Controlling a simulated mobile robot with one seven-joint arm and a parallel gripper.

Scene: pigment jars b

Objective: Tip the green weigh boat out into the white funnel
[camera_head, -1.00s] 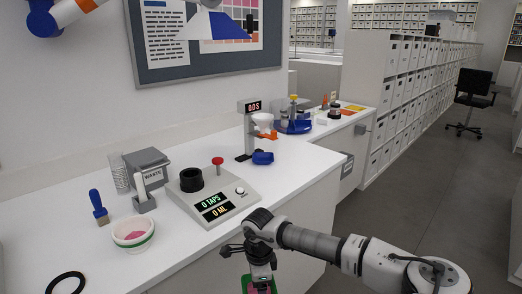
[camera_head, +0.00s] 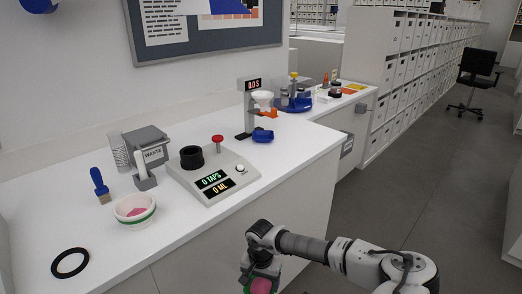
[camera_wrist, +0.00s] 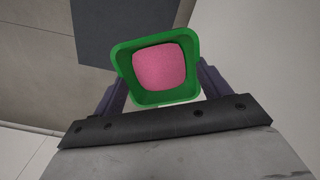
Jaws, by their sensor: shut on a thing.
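The green weigh boat (camera_wrist: 128,62) is a square dish with pink powder (camera_wrist: 160,66) in it. My gripper (camera_wrist: 158,95) is shut on it, one finger at each side. In the head view my gripper (camera_head: 262,276) is low in front of the counter, and the boat is partly cut off by the bottom edge. The boat looks roughly level in the wrist view. The white funnel (camera_head: 263,97) sits in a stand with an orange part and a "0.0 S" display (camera_head: 251,85), farther back on the counter, well apart from my gripper.
A tapping scale (camera_head: 213,176) with a black ring and red knob stands on the counter. A blue carousel (camera_head: 293,103) stands beyond the funnel.

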